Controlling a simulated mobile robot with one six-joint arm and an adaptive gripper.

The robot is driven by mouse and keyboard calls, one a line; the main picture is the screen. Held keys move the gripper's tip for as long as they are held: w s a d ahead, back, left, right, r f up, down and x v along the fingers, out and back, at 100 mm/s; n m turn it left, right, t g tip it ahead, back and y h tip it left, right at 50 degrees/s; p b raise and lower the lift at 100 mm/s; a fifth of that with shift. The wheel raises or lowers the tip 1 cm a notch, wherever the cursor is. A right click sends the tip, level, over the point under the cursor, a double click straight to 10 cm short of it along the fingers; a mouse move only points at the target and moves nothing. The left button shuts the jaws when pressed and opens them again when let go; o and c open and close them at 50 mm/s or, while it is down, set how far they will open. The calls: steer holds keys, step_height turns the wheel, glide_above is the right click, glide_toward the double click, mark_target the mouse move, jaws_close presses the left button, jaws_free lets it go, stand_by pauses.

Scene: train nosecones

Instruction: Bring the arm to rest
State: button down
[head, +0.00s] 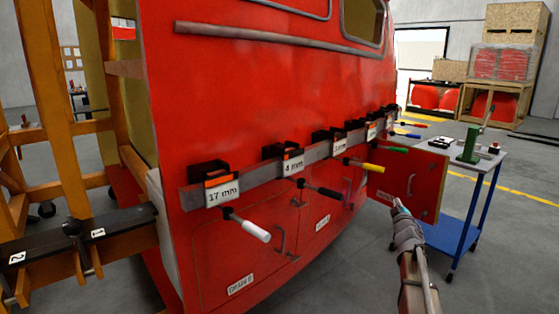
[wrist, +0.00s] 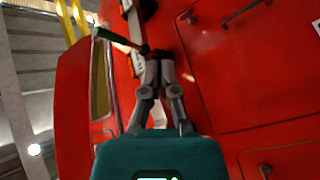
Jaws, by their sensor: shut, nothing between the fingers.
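My gripper (head: 399,205) is at the end of my arm, reaching up from the lower right in the head view, in front of the red open panel. In the wrist view my gripper (wrist: 158,58) has its fingers together with nothing seen between them. Their tips overlap the near end of a green-handled tool (wrist: 112,38) in the picture; whether they touch cannot be told. In the head view the green handle (head: 393,149) sticks out from the rail, above and apart from my gripper. The red train nosecone (head: 270,100) stands to the left.
A grey rail (head: 250,178) on the nosecone carries black holders with size labels and several tools, including white (head: 250,230), black (head: 322,190) and yellow (head: 365,167) handles. An open red panel (head: 410,183) juts out. A blue-legged cart (head: 485,160) stands right; floor is clear at lower right.

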steer(key=s+a+f+m+g+y+p, duration=0.1)
steer(key=s+a+m+g+p, duration=0.1)
steer(key=s+a+g+p, duration=0.3)
steer(key=s+a+f+m+g+y+p, duration=0.1)
steer(key=s+a+m+g+p, duration=0.2)
steer(key=s+a, duration=0.9)
steer(key=s+a+f+m+g+y+p, duration=0.1)
steer(key=s+a+m+g+p, duration=0.2)
steer(key=s+a+g+p, duration=0.5)
steer(key=s+g, duration=0.3)
steer(key=s, duration=0.9)
steer(key=shift+s+a+f+p, duration=0.15)
steer(key=shift+a+f+p, duration=0.1)
steer(key=shift+a+p, duration=0.1)
